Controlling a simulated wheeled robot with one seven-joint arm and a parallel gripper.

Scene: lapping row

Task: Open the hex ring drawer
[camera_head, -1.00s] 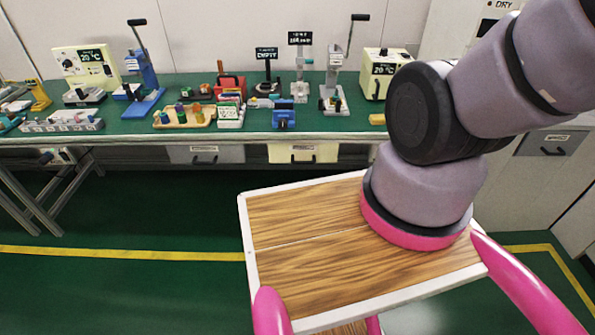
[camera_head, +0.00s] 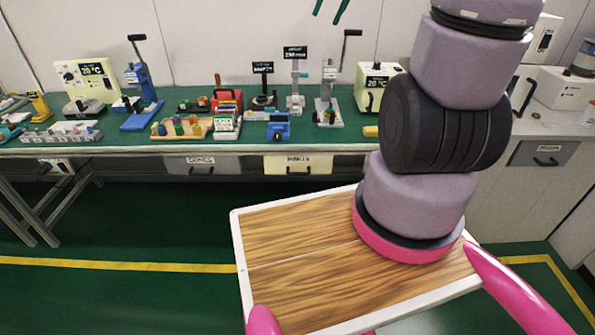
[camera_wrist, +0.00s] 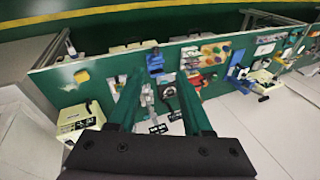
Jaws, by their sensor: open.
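Under the front edge of the bench are a grey drawer (camera_head: 202,165) and a cream drawer (camera_head: 298,165), each with a dark handle and a small label. Both look shut. A third grey drawer (camera_head: 544,153) is in the counter at the right. The labels are too small for me to read surely, so I cannot tell which is the hex ring drawer. My gripper (camera_wrist: 160,82) is open and empty, with green fingers apart above the bench. Its fingertips (camera_head: 330,12) also show at the top of the head view, well above the drawers and not touching them.
The green bench top (camera_head: 350,118) holds a blue press (camera_head: 141,85), a grey press (camera_head: 328,100), a cream meter box (camera_head: 376,84) and a wooden tray (camera_head: 182,128). My own wooden deck is in front. Floor between deck and bench is clear.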

